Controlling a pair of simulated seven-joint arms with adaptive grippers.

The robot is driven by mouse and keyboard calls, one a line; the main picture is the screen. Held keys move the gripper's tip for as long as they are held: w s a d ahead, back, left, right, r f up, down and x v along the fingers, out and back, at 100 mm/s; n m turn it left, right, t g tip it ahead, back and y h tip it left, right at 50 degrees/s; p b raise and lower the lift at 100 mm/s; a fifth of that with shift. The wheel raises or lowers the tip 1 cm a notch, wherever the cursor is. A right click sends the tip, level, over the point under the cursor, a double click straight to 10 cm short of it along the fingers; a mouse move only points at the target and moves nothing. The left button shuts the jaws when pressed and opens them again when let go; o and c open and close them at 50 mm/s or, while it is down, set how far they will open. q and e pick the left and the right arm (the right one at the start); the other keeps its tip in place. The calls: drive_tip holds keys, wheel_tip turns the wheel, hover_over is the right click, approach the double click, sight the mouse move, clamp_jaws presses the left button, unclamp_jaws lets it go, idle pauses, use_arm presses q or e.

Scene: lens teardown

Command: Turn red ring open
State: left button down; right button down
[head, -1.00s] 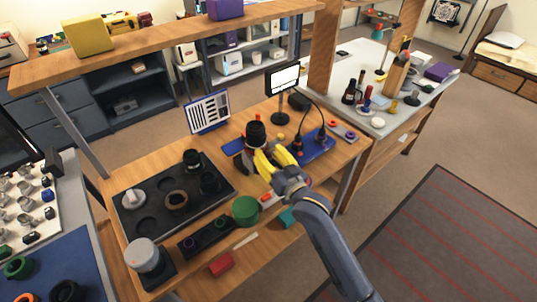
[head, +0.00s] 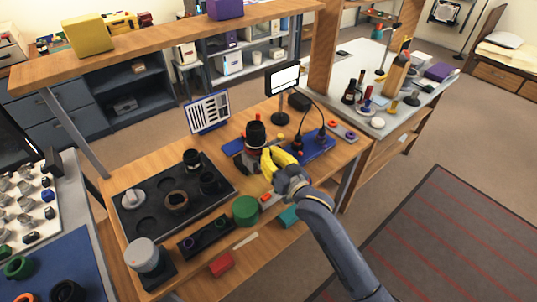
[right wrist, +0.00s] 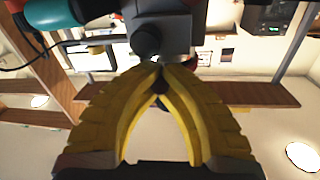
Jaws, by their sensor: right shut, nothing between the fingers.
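A black lens barrel (head: 256,134) stands upright on the workbench, at a blue mat or base. I cannot clearly pick out the red ring on it; the parts low on the barrel are small and partly behind my fingers. My right gripper (head: 268,153) has yellow fingers just to the right of the lower barrel. In the right wrist view the fingers (right wrist: 160,72) meet at their tips, shut with nothing held, close to a dark rounded part (right wrist: 146,40). Whether they touch it I cannot tell. My left gripper is out of view.
A black tray (head: 150,223) with several lens parts lies to the left. A green cylinder (head: 245,210) and a red block (head: 221,265) are nearer the front. A small lit screen (head: 284,79) stands behind, and a teal block (head: 289,217) sits near the right edge.

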drive_tip(key=shift+w+d+r+n+g+y, duration=0.1)
drive_tip(key=shift+w+n+g+y, duration=0.15)
drive_tip(key=shift+n+g+y, duration=0.35)
drive_tip(key=shift+w+d+r+n+g+y, duration=0.1)
drive_tip(key=shift+w+d+n+g+y, duration=0.1)
drive_tip(key=shift+n+g+y, duration=0.5)
drive_tip(key=shift+w+d+n+g+y, duration=0.1)
drive_tip(key=shift+w+n+g+y, duration=0.15)
drive_tip(key=shift+n+g+y, duration=0.35)
drive_tip(key=shift+w+d+f+y, duration=0.15)
drive_tip(key=shift+d+y, duration=0.1)
drive_tip(key=shift+y, duration=0.05)
drive_tip(key=c, duration=1.3)
unclamp_jaws()
drive_tip(key=shift+d, duration=0.1)
drive_tip(key=v, duration=1.2)
